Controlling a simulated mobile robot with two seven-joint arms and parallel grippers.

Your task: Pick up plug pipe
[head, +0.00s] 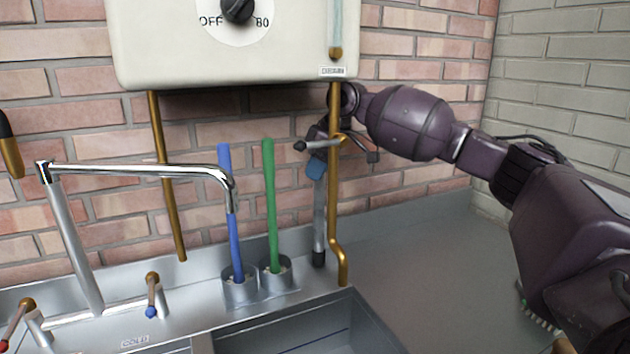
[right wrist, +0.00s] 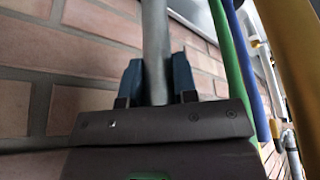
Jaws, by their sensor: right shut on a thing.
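The plug pipe (head: 319,222) is a grey upright pipe with a dark lower end, at the back of the sink unit in the head view. My right gripper (head: 315,168) reaches in from the right, behind the brass pipe with the tap. In the right wrist view the grey pipe (right wrist: 155,40) stands between the two blue fingers of my right gripper (right wrist: 157,82). The gripper is shut on it. The brass pipe partly hides the gripper in the head view. My left gripper is in neither view.
A brass pipe (head: 334,225) with a tap stands directly in front. Green (head: 270,200) and blue (head: 233,245) handled brushes stand in metal cups to the left. The water heater (head: 170,50) hangs above. A chrome faucet (head: 130,169) is at left. The right counter (head: 420,250) is mostly clear.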

